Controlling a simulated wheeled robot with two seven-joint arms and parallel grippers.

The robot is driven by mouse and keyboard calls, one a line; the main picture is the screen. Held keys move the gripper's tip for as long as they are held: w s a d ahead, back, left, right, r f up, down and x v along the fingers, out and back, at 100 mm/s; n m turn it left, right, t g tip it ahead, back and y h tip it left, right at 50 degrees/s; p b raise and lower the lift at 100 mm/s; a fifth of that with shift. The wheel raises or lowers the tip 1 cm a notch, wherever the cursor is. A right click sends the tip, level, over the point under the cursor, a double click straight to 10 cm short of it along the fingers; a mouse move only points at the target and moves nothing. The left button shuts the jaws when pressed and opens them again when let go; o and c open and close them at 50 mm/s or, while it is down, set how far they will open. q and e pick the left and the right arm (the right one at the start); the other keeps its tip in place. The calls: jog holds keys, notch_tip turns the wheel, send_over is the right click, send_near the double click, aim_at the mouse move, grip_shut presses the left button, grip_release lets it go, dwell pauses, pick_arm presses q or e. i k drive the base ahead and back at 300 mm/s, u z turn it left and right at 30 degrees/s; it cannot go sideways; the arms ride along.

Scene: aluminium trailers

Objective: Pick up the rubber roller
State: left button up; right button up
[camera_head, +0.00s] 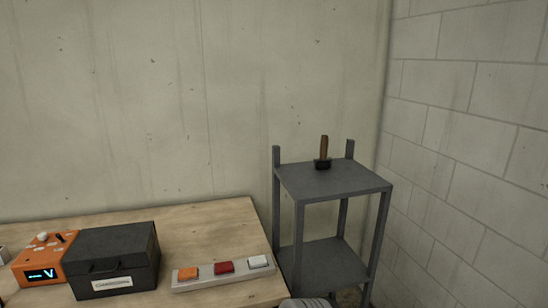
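The rubber roller is most likely the small tool (323,153) standing upright on the top shelf of a grey metal stand (338,184) in the head view. It has a brown handle pointing up and a dark, wider end resting on the shelf. It is small in the picture, so its exact shape is hard to tell. Neither of my grippers shows in this view, and nothing is touching the tool.
A wooden table (215,225) at the lower left bears an orange meter (42,262), a black box (112,252) and a grey strip (222,277) with orange, red and white blocks. Concrete walls (460,120) stand close behind and right of the stand. Its lower shelf looks empty.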

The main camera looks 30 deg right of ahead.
aim_at(323, 163)
jog(key=u, duration=2.45)
jog(key=k, duration=2.3)
jog(key=z, duration=1.75)
